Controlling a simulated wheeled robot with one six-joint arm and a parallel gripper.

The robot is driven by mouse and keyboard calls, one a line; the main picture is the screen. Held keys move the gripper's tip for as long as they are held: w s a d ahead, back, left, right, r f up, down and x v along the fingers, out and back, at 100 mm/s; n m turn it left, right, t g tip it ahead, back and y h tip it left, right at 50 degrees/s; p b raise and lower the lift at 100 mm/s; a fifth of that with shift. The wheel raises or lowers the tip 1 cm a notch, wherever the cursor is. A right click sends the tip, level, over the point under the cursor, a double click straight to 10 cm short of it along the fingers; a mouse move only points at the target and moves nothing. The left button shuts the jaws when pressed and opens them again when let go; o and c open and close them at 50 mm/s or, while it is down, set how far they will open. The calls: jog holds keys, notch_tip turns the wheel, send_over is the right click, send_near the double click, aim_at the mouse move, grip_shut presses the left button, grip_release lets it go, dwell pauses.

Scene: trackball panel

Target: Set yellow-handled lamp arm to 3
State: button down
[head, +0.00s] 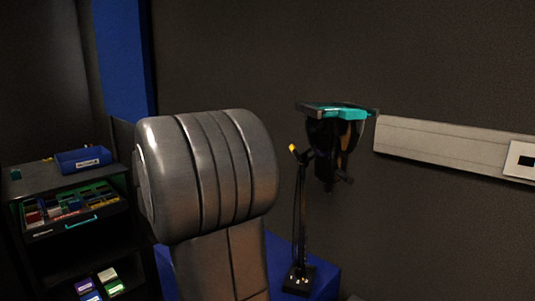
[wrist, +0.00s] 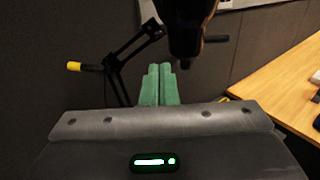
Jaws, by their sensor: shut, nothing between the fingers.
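The lamp's yellow handle (head: 293,148) sits at the upper left of its dark upright arm (head: 299,215), which rises from a black base (head: 298,281). In the wrist view the yellow handle (wrist: 74,66) is at the left, on a dark jointed arm (wrist: 128,50). My gripper (wrist: 160,67) shows there as two green fingers pressed together with nothing between them. The handle is left of the fingers and apart from them. A dark body (wrist: 190,28) hangs above the fingertips. I cannot read any number on the lamp.
In the head view, a dark shape with a teal top (head: 340,113) is just right of the handle; I cannot tell what it is. My large grey arm link fills the middle. A drawer cabinet (head: 75,235) stands left. A wooden desk (wrist: 280,85) is right in the wrist view.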

jog(key=p+x, duration=0.1)
jog(key=x, duration=1.2)
jog(key=shift+p, duration=0.35)
jog(key=shift+s, duration=0.1)
